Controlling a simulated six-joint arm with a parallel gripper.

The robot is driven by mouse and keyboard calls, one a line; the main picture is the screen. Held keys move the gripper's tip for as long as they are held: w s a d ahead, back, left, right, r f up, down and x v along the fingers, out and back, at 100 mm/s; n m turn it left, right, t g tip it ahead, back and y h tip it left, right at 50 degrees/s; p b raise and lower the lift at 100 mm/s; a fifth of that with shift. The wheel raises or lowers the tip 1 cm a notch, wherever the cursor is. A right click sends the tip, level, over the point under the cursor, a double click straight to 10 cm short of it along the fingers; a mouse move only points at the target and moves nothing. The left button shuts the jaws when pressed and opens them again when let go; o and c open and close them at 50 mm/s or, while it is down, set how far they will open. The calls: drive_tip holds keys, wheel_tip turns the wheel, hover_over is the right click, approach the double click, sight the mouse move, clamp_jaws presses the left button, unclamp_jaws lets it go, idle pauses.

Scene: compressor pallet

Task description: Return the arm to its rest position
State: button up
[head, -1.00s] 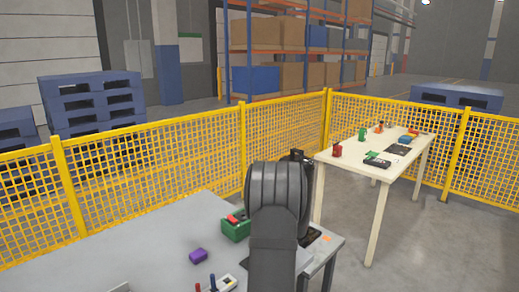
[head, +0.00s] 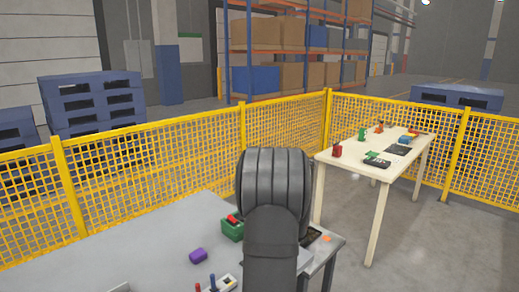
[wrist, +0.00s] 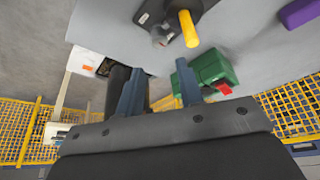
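My gripper (wrist: 160,82) shows in the wrist view with its two blue-grey fingers apart and nothing between them. It hangs over the grey table (wrist: 235,25), tilted so that the fence shows behind it. In the head view my dark arm rises at the centre and hides the gripper. A green box (head: 232,230) with a red piece on it stands on the table left of my arm. In the wrist view the green box (wrist: 212,69) appears just beyond the right finger; I cannot tell the exact gap.
A purple block (head: 198,255) and a panel with red and blue pegs (head: 218,284) lie on the table. The wrist view shows a yellow cylinder (wrist: 188,28) on a dark base. A yellow mesh fence (head: 170,190) and a cream table (head: 345,160) with small parts stand beyond.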

drive_tip(key=s+r+m, duration=0.1)
drive_tip(key=s+r, duration=0.2)
drive_tip(key=r, duration=0.5)
drive_tip(key=shift+d+r+m, duration=0.35)
drive_tip(key=shift+d+m, duration=0.05)
drive_tip(key=shift+o, duration=0.5)
